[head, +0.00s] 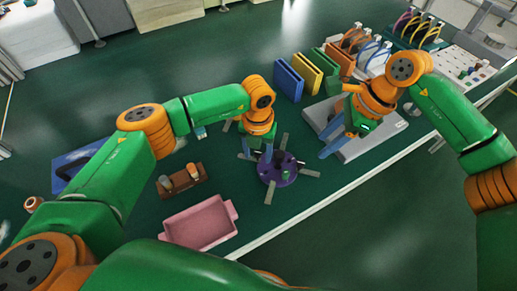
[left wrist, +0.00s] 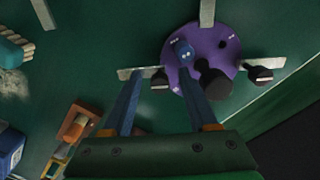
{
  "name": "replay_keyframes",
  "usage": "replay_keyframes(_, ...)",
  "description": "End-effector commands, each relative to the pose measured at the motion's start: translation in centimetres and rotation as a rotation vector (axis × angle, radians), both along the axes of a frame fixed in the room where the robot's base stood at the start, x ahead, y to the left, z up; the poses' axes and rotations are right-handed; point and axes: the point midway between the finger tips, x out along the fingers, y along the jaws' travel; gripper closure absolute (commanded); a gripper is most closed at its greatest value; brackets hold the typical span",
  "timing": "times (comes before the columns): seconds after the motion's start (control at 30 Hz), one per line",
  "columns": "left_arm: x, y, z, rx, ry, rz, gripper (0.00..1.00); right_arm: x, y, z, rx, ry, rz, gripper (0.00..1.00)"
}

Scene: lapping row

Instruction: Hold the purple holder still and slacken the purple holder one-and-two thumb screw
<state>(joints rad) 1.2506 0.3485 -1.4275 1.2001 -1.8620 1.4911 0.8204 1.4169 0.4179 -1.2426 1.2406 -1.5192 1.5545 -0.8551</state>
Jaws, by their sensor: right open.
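The purple holder (head: 268,178) is a round disc on the green bench, with several flat grey bars sticking out around it. It also shows in the left wrist view (left wrist: 222,38), with dark knobs on its top and at bars by its rim. A blue-grey knob (left wrist: 184,52) with pale marks stands near its left edge; which screw it is, I cannot tell. My left gripper (head: 258,152) is above the holder's far left side. In the left wrist view its blue fingers are apart, one overlapping the disc's edge. My right gripper (head: 326,143) is open and empty, right of the holder.
A pink tray (head: 200,224) and a brown block with pegs (head: 181,181) are left of the holder. A grey plate (head: 375,147) lies beneath my right gripper. Coloured upright plates (head: 307,73) stand behind. The bench's pale front edge (head: 300,217) is close.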

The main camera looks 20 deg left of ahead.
Motion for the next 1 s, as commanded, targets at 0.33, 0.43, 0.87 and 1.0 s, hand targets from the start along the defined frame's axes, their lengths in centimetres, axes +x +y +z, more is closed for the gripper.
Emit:
replay_keyframes(0.33, 0.02, -0.01, 0.04, 0.000, -0.001, 0.000, 1.00, 0.00, 0.00, -0.01, 0.001, 0.000, -0.001, 0.50)
replay_keyframes(0.43, 0.02, -0.01, 0.05, 0.000, -0.001, 0.000, 1.00, 0.00, 0.01, -0.01, 0.001, 0.000, -0.001, 0.50)
replay_keyframes(0.87, 0.02, -0.01, 0.07, -0.001, -0.001, 0.000, 1.00, 0.01, 0.01, 0.00, 0.001, 0.000, -0.001, 0.50)
replay_keyframes(1.0, 0.02, -0.01, 0.07, -0.001, -0.001, 0.000, 1.00, 0.01, 0.01, 0.00, 0.001, 0.000, -0.001, 0.50)
